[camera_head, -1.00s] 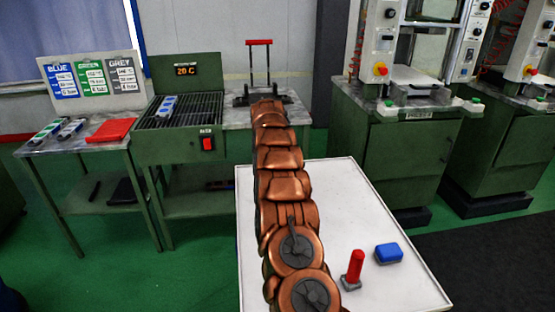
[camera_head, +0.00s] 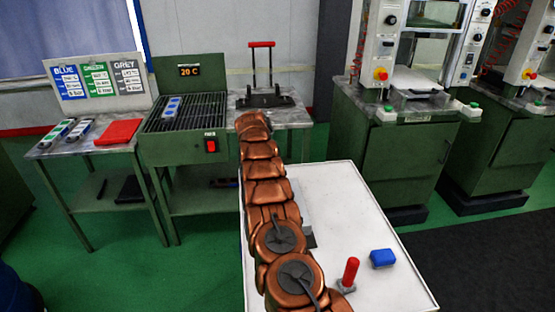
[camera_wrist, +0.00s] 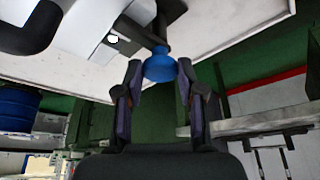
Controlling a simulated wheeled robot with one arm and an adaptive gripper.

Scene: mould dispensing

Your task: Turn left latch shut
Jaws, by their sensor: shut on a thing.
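A blue rounded knob (camera_wrist: 160,66) on a dark stem sits between the fingertips of my gripper (camera_wrist: 160,78) in the wrist view. The fingers are closed on its sides. A white plate with a grey block (camera_wrist: 118,40) is beside the stem. I cannot tell from the pictures whether the knob belongs to the left latch. In the head view my copper arm reaches away toward the back table, and its far end hides the gripper and whatever it holds. No latch can be made out there.
A dark press frame with a red handle (camera_head: 261,44) stands on the back table. A green grill (camera_head: 183,112) reading 20 C is left of it. The white cart top (camera_head: 345,210) carries a blue block (camera_head: 383,258) and a red peg (camera_head: 351,271). Green machine cabinets stand right.

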